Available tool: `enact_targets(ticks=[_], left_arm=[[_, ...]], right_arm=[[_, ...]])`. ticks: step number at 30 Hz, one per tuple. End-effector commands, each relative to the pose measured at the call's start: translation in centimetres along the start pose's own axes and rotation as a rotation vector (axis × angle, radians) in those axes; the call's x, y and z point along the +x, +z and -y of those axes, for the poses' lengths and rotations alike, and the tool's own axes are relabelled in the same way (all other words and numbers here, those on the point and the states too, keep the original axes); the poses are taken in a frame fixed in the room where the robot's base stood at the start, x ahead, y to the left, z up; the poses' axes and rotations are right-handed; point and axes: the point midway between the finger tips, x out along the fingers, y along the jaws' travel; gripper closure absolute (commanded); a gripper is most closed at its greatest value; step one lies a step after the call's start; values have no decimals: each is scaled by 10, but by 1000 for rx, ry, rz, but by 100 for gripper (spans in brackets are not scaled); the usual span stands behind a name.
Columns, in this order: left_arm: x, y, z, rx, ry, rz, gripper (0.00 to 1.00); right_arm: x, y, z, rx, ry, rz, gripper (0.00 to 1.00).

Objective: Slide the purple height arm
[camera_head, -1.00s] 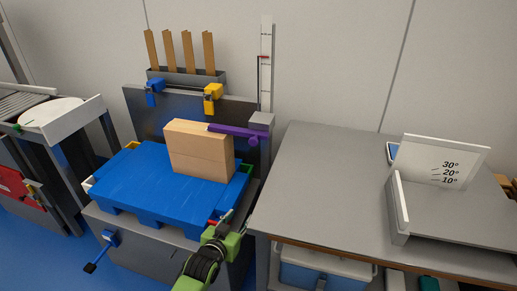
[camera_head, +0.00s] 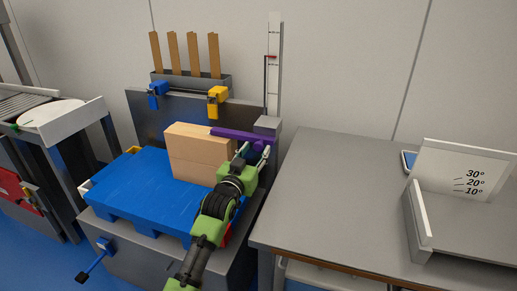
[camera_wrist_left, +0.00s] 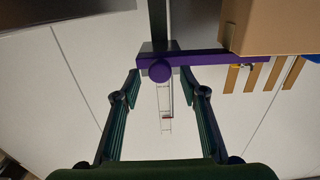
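The purple height arm (camera_head: 238,134) reaches left from the grey slider block (camera_head: 267,125) on the upright white scale (camera_head: 273,70). Its free end lies at the top of the cardboard box (camera_head: 200,154). My left gripper (camera_head: 254,153) is just in front of the arm's right part, by its round purple knob. In the left wrist view, the purple arm (camera_wrist_left: 215,57) runs across beyond the fingertips. The round knob (camera_wrist_left: 160,71) sits between the spread green fingers (camera_wrist_left: 162,84), with a gap on both sides. The left gripper is open and empty. My right gripper is not in view.
The box stands on a blue pallet (camera_head: 140,185). Blue (camera_head: 158,90) and yellow (camera_head: 216,97) clamps sit on a rail behind it. A grey table (camera_head: 330,190) with a white angle gauge (camera_head: 462,168) stands at the right.

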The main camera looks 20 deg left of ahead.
Motion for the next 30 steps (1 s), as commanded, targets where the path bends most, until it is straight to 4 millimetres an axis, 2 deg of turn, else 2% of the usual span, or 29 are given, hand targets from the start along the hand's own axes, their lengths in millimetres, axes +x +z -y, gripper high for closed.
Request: enact_targets(ticks=[3,7,19,21,24,30], left_arm=[[17,0,0,0,0,-1,61],[28,0,0,1,0,0,61],[33,0,0,0,0,0,61],[33,0,0,0,0,0,79],[33,0,0,0,0,0,100],[33,-2,0,0,0,-1,100]], right_arm=[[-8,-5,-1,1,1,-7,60],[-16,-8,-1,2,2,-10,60],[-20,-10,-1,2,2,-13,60],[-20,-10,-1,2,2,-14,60],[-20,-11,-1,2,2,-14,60],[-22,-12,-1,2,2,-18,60]])
